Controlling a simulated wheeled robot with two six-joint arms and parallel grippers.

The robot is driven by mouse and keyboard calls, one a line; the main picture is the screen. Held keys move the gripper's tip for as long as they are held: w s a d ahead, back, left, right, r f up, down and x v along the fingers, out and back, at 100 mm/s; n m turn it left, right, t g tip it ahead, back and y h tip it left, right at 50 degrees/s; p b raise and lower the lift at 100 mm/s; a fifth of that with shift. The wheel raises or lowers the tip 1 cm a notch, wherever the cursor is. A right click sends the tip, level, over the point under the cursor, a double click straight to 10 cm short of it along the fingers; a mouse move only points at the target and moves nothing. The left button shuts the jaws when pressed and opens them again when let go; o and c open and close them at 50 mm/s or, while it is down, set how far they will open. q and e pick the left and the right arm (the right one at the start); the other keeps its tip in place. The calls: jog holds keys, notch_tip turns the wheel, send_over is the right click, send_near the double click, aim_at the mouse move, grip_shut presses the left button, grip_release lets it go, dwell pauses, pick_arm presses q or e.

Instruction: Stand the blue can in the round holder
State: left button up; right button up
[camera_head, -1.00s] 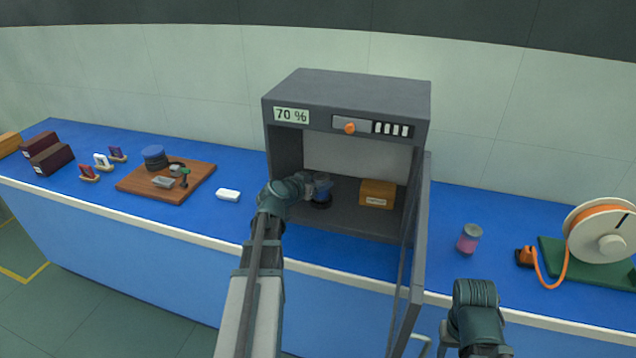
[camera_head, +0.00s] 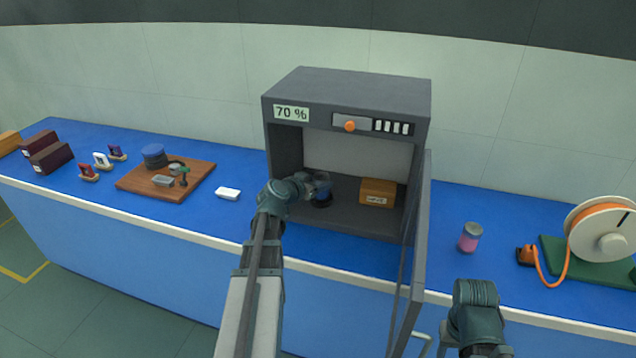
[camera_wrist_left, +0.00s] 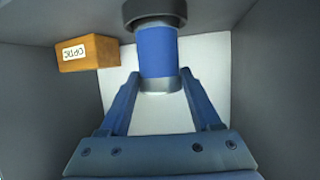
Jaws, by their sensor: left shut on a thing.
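The blue can (camera_wrist_left: 158,52) has grey ends and is held between the fingers of my left gripper (camera_wrist_left: 160,82). In the head view my left gripper (camera_head: 312,187) reaches into the open grey cabinet, and the can (camera_head: 322,183) is partly hidden by it. The dark round holder (camera_wrist_left: 153,10) surrounds or meets the far end of the can in the left wrist view. In the head view the holder (camera_head: 322,202) is on the cabinet floor, with the can upright over it. I cannot tell how deep the can sits. Only part of my right arm shows; its fingers are out of view.
The grey cabinet (camera_head: 350,92) has side walls close to my left arm and an open door (camera_head: 420,230) at the right. An orange box (camera_head: 377,192) stands inside, right of the holder. A pink jar (camera_head: 469,237) and a cable reel (camera_head: 603,235) are outside.

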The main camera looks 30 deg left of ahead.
pick_arm(q)
jog(key=shift+f+b, duration=0.3)
jog(key=shift+f, duration=0.1)
jog(key=o, duration=1.2)
jog(key=shift+r, duration=0.1)
jog(key=p+v, duration=0.4)
jog(key=v, duration=0.7)
